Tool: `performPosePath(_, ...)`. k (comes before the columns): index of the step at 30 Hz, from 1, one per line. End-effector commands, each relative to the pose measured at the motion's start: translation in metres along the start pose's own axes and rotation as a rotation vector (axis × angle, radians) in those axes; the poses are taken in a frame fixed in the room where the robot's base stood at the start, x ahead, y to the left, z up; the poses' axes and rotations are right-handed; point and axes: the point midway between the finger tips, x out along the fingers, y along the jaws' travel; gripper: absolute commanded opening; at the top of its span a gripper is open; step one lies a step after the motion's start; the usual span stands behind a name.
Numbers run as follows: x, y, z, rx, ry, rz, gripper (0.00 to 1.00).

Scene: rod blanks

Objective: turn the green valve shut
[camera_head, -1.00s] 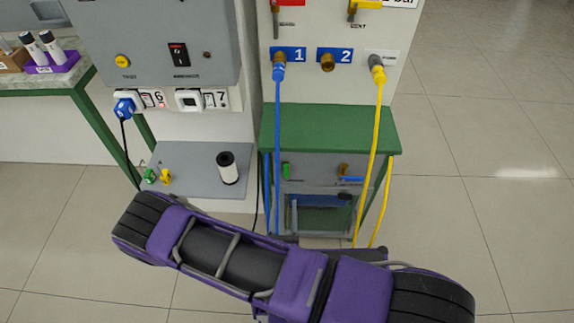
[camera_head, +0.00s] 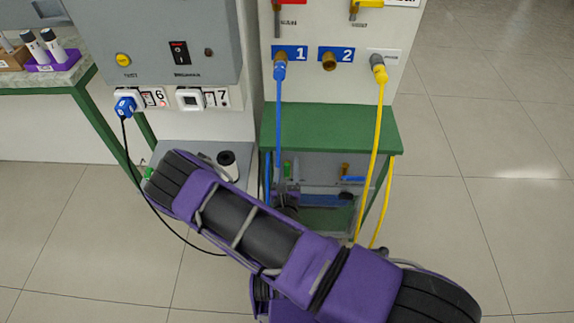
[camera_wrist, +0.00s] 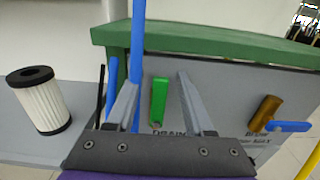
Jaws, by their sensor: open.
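The green valve handle (camera_wrist: 159,101) stands upright on the grey panel, above a "DRAIN" label, in the wrist view. In the head view it is a small green bar (camera_head: 287,168) under the green-topped bench. My gripper (camera_wrist: 157,82) is open, and the handle appears between its two grey fingers in the wrist view. I cannot tell how deep the fingers reach around it; no contact shows. In the head view my arm hides most of the gripper.
A blue hose (camera_wrist: 138,45) hangs beside the left finger. A brass valve with a blue handle (camera_wrist: 289,126) is to the right, near a yellow hose (camera_head: 379,130). A white filter cylinder (camera_wrist: 40,102) stands on the grey shelf at left. The green bench top (camera_head: 330,128) overhangs the panel.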

Motion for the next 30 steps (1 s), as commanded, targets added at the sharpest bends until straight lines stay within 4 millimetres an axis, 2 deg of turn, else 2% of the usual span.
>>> performPosePath(4, -0.0001, -0.0001, 0.0001, 0.000, 0.000, 0.000, 0.51)
performPosePath(12, -0.0004, -0.0002, 0.0001, 0.000, 0.000, -0.001, 0.02)
performPosePath(13, -0.0004, -0.0002, 0.0000, 0.000, 0.000, 0.000, 0.00)
performPosePath(23, -0.0005, -0.0007, 0.0002, 0.007, 0.000, -0.001, 0.00)
performPosePath(30, -0.0003, -0.0060, 0.0010, 0.083, 0.001, -0.003, 0.00)
